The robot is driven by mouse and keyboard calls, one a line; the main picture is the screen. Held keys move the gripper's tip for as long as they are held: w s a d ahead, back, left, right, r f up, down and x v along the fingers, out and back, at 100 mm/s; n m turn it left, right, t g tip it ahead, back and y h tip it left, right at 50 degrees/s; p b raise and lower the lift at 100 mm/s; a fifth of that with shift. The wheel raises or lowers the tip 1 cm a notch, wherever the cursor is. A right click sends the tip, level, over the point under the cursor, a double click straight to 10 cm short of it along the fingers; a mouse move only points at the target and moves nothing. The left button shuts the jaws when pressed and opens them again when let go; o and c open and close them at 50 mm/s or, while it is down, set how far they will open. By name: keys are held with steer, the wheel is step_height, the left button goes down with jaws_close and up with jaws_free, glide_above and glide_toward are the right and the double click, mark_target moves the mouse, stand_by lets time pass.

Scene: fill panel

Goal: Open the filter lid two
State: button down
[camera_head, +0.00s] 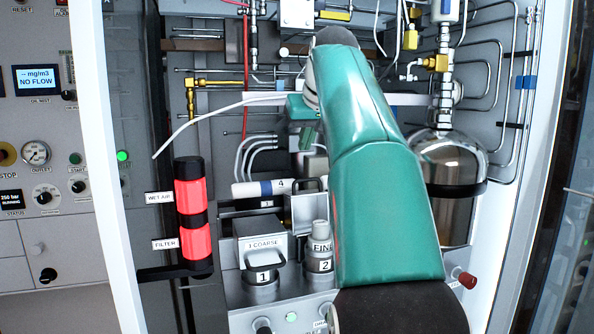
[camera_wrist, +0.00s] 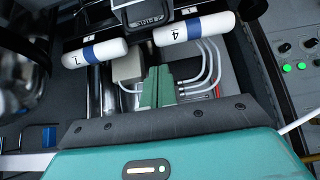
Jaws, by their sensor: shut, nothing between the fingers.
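The fine filter housing (camera_head: 320,240), with a grey cap and a tag reading 2, stands in the lower middle of the head view, partly beside my green arm. In the wrist view, a dark frame with an upside-down FINE label (camera_wrist: 148,20) shows at the top edge. My gripper (camera_wrist: 157,88) has its green fingers together, with nothing between them. In the head view, the gripper (camera_head: 308,137) is above and behind the filters, apart from them, and partly hidden by my arm. Whether lid two is open or shut is unclear.
The coarse filter (camera_head: 264,262), tagged 1, stands left of the fine one. A white cylinder numbered 4 (camera_head: 264,188) lies behind; it also shows in the wrist view (camera_wrist: 195,28), near a second cylinder (camera_wrist: 95,52). A red-lit column (camera_head: 193,215) stands left, a metal vessel (camera_head: 448,175) right.

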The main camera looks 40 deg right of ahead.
glide_above(303, 192)
steer(key=w, duration=0.2)
steer(key=f, duration=0.7)
steer(key=shift+w+d+f, duration=0.15)
steer(key=shift+d, duration=0.15)
steer(key=shift+s+f, duration=0.15)
steer(key=shift+s, duration=0.05)
steer(key=shift+s+a, duration=0.25)
steer(key=shift+s, duration=0.4)
steer(key=shift+s+a, duration=0.2)
steer(key=shift+s, duration=0.55)
steer(key=shift+s+a, duration=0.1)
steer(key=shift+s, duration=0.15)
steer(key=shift+w, duration=0.15)
steer(key=s+t, duration=0.1)
steer(key=s+a, duration=0.1)
steer(key=s, duration=0.1)
steer(key=s+t+h, duration=0.1)
steer(key=shift+s+a+r+t, duration=0.15)
steer(key=shift+s+r+t, duration=0.1)
steer(key=shift+s+t, duration=0.1)
steer(key=shift+r, duration=0.1)
